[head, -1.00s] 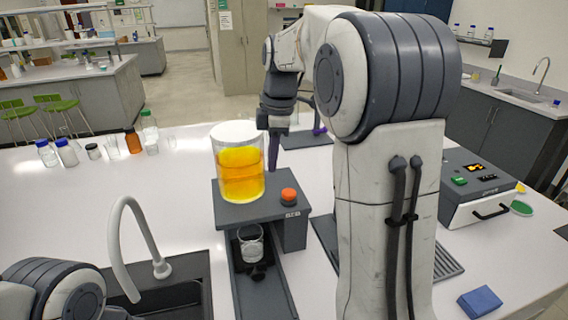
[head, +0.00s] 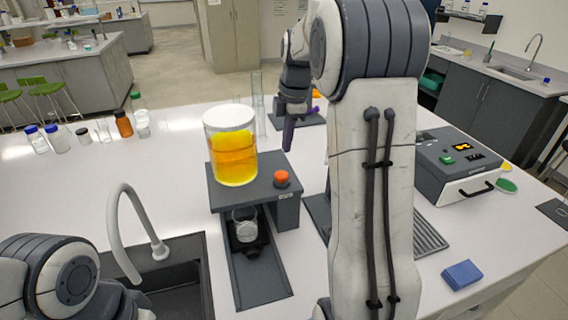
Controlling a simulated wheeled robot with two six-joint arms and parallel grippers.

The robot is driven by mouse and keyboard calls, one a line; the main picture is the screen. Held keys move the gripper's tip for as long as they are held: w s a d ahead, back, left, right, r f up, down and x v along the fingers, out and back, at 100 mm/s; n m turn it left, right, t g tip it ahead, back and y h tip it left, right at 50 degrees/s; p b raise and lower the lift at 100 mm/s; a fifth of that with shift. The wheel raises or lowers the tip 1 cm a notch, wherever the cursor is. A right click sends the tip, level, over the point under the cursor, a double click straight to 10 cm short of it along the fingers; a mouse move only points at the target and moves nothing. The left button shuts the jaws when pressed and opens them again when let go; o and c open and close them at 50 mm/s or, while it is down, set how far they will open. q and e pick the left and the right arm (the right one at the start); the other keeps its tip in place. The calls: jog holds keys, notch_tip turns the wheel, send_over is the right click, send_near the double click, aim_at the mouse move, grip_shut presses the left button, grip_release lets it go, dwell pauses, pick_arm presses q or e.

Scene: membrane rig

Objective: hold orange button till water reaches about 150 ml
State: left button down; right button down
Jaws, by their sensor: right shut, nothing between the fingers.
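The orange button (head: 282,178) sits on the right front of the dark grey rig (head: 228,197). A clear cylinder of yellow-orange liquid (head: 233,158) with a white lid stands on the rig to its left. A small glass beaker (head: 244,228) stands below, under the rig's front; its water level is too small to read. My right gripper (head: 288,148) points down, shut and empty, above and behind the button and apart from it. My left arm shows at the lower left, but its gripper is out of view.
A sink with a grey curved tap (head: 135,230) is at the left front. Several bottles (head: 123,124) stand at the back left. A grey box device (head: 455,165) is to the right, and a blue sponge-like block (head: 462,274) lies at the right front.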

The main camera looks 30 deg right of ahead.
aim_at(282, 174)
jog(key=f, duration=0.2)
jog(key=f+p, duration=0.1)
jog(key=f, duration=0.2)
jog(key=w+f+p, duration=0.1)
jog(key=f, duration=0.2)
jog(key=shift+a+f, duration=0.15)
jog(key=shift+a, duration=0.05)
jog(key=shift+f, duration=0.1)
